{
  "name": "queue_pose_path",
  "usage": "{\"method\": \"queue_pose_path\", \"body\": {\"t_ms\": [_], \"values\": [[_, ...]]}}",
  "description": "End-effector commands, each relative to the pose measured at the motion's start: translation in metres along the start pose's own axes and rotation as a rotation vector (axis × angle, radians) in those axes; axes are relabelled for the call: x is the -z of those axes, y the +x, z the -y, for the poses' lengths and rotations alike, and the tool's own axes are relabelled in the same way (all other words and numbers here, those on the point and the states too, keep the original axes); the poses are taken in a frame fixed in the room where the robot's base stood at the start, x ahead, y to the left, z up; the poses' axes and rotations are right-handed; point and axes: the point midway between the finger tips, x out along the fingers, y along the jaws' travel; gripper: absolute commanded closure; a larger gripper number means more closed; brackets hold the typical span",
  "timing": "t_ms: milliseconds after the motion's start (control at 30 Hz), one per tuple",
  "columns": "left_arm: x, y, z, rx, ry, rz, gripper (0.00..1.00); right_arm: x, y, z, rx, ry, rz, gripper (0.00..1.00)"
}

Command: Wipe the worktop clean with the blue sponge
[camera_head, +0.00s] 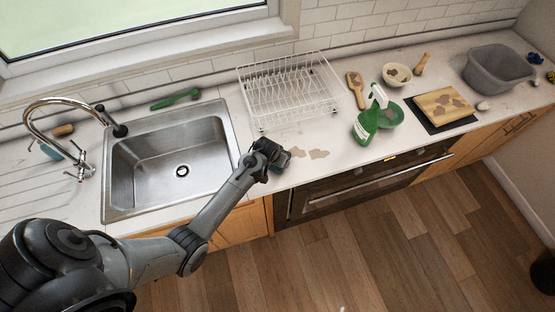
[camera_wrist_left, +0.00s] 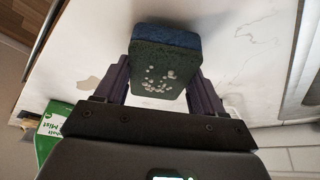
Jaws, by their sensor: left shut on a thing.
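My left gripper (camera_head: 276,155) is low over the worktop (camera_head: 330,170), just right of the sink. In the left wrist view the gripper (camera_wrist_left: 160,85) is shut on the blue sponge (camera_wrist_left: 165,65), one finger on each side. The sponge has a blue layer and a dark green layer with pale specks. I cannot tell whether it touches the worktop. Brown stains (camera_head: 319,154) lie on the worktop just right of the gripper; one stain (camera_wrist_left: 88,83) also shows in the left wrist view. My right gripper is not in view.
A wire dish rack (camera_head: 290,88) stands behind the gripper. The sink (camera_head: 170,160) is at left. A green spray bottle (camera_head: 366,122), green bowl (camera_head: 391,115), cream bowl (camera_head: 397,75), stained wooden board (camera_head: 443,104) and grey tub (camera_head: 497,70) stand at right. The worktop's front edge is close.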

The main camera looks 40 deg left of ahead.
Motion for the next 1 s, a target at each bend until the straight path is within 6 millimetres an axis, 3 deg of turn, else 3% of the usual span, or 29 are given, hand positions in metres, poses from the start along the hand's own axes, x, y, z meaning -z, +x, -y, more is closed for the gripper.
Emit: {"method": "queue_pose_path", "body": {"t_ms": [1000], "values": [[-0.005, 0.010, 0.001, 0.000, 0.000, 0.000, 0.44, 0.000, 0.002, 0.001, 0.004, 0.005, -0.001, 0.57]]}}
